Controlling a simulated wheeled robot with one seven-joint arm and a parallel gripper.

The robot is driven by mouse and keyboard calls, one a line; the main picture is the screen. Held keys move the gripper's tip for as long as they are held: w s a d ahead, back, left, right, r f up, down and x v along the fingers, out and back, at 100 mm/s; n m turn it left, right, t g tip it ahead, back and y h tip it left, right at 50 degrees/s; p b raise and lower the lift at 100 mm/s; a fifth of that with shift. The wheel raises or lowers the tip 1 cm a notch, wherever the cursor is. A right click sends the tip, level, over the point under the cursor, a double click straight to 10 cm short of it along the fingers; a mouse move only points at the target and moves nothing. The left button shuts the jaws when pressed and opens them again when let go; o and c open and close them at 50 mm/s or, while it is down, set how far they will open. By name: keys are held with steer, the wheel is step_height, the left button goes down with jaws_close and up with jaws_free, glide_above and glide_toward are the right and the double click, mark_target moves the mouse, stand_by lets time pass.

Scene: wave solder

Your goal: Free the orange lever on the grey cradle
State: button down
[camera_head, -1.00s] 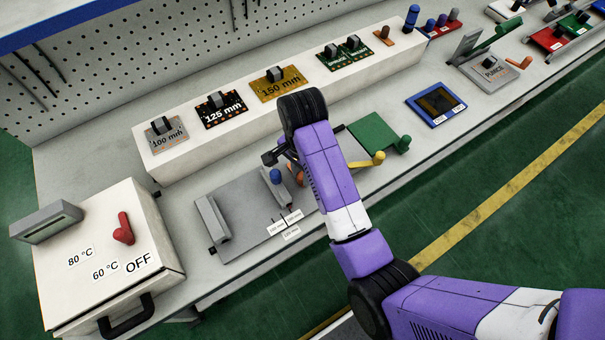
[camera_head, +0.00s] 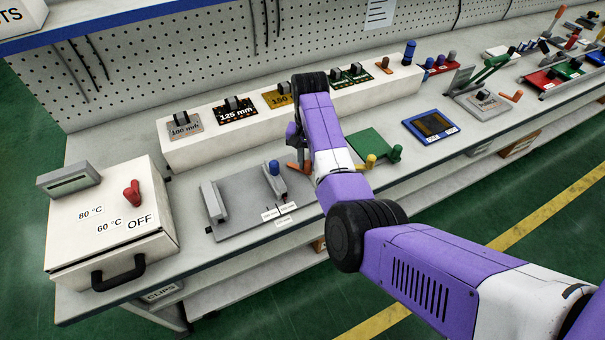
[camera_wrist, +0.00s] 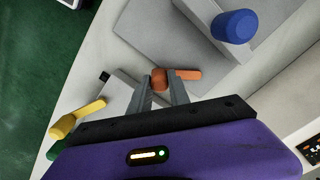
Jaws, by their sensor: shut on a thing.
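The grey cradle (camera_head: 240,215) is a flat plate with an upright block at its left end and a sliding block with a blue knob (camera_head: 275,167) at its right. The orange lever (camera_head: 305,168) is at the cradle's right side, partly hidden by my arm. In the wrist view the orange lever (camera_wrist: 188,74) lies across the fingertips, with its rounded end between them. My gripper (camera_wrist: 160,84) is shut on that end. The blue knob (camera_wrist: 235,26) stands apart from the fingers, toward the upper right.
A green plate (camera_head: 370,146) with a yellow lever (camera_head: 371,160) and a green knob is right of the cradle. A white ledge (camera_head: 215,145) with labelled boards runs behind. A white box (camera_head: 110,225) with a red switch stands left.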

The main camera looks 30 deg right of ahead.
steer(key=shift+w+d+n, duration=0.2)
steer(key=shift+d+n, duration=0.1)
steer(key=shift+n, duration=0.35)
steer(key=shift+w+d+n, duration=0.2)
steer(key=shift+d+n, duration=0.1)
steer(key=shift+n, duration=0.35)
steer(key=c, duration=1.2)
jaws_free()
steer(key=shift+d, duration=0.1)
